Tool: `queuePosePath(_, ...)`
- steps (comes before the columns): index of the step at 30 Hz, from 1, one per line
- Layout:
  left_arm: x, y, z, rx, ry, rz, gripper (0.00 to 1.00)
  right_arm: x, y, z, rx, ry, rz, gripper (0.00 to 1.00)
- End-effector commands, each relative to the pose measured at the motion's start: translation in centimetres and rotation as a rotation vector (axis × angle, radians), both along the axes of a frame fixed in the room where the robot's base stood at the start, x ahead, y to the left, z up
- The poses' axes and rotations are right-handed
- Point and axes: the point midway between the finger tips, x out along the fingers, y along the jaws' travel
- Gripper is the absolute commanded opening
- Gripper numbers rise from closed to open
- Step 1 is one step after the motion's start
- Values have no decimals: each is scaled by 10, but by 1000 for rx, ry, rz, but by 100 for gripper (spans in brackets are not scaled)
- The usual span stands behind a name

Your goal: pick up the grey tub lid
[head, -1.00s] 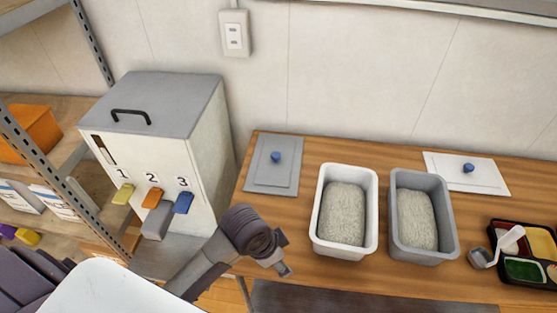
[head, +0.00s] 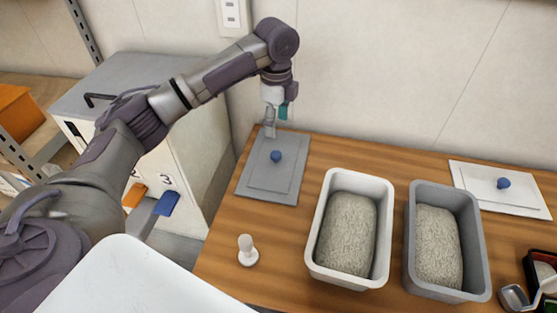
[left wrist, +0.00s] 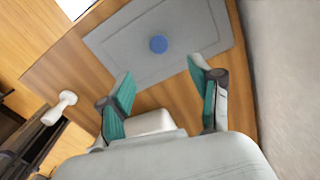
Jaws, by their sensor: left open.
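The grey tub lid (head: 255,184) lies flat on the wooden table near the wall, left of the tubs, with a round blue knob (head: 276,156) on top. It also shows in the left wrist view (left wrist: 112,42), its blue knob (left wrist: 158,44) just beyond the fingertips. My left gripper (head: 271,132) is above the lid's far edge in the head view. In the left wrist view its teal-padded fingers (left wrist: 160,78) are spread with nothing held between them. The grey tub (head: 411,240) stands open with a pale grainy filling. My right gripper is not in view.
A white tub (head: 388,230) with similar filling stands between the lid and the grey tub. A white lid (head: 475,178) lies at the back right. A small white knobbed object (head: 247,252) stands in front of the grey lid. A grey-topped cabinet (head: 190,140) stands left.

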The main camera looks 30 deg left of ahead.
Motion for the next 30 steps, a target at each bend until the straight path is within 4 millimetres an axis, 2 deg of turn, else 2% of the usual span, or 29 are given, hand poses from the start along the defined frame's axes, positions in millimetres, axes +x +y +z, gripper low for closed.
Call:
queuePosePath(3, -2, 0, -25, 2, 5, 0, 64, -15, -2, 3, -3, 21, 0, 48)
queuePosePath(9, -1, -1, -60, 1, 2, 1, 64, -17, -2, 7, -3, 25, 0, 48)
queuePosePath(17, -1, -1, -80, 1, 1, 0, 64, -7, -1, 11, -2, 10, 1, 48)
queuePosePath(25, -1, 1, -119, 1, 1, 1, 64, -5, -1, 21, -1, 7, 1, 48)
queuePosePath(30, -1, 1, -127, 1, -1, 0, 64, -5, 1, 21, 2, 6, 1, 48)
